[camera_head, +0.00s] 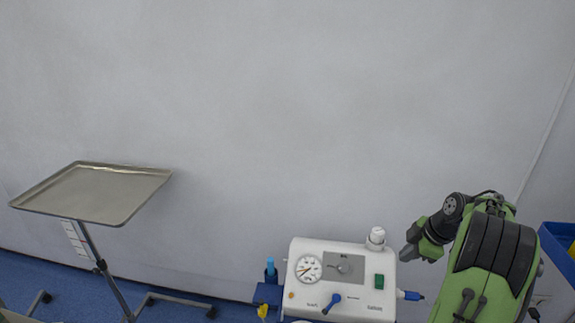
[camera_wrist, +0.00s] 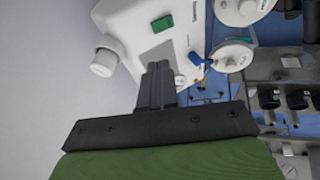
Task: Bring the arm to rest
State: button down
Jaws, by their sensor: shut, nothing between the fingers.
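My arm is the green and black one at the lower right of the head view. My gripper (camera_head: 408,248) is at its end, to the right of and a little above the white machine (camera_head: 318,255), apart from it in that view. In the wrist view my gripper (camera_wrist: 157,82) points up the picture, with its dark fingers together and nothing between them. The white machine also shows there behind the fingers (camera_wrist: 125,30), with a green switch and a grey panel. Part of its front is hidden by the fingers.
An empty metal tray (camera_head: 95,192) on a wheeled stand is at the left. A blue bin (camera_head: 556,236) is at the right edge, beside my arm. A pale wall fills the back. The room between tray and machine is clear above the blue floor (camera_head: 180,283).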

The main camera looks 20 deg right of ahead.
jog(key=s+a+r+m+h+p, duration=0.1)
jog(key=a+r+m, duration=0.1)
jog(key=a+r, duration=0.65)
jog(key=a+r+m+p, duration=0.25)
jog(key=a+r, duration=0.35)
jog(key=a, duration=0.6)
jog(key=s+a+r+m, duration=0.1)
jog(key=s+a+m, duration=0.2)
jog(key=s+a, duration=0.3)
jog(key=s+a+r+m+t+p, duration=0.1)
jog(key=s+a+m, duration=0.3)
jog(key=s, duration=0.8)
jog(key=shift+s+a+r+h+p, duration=0.2)
jog(key=shift+s+a+h+p, duration=0.1)
jog(key=shift+a, duration=0.9)
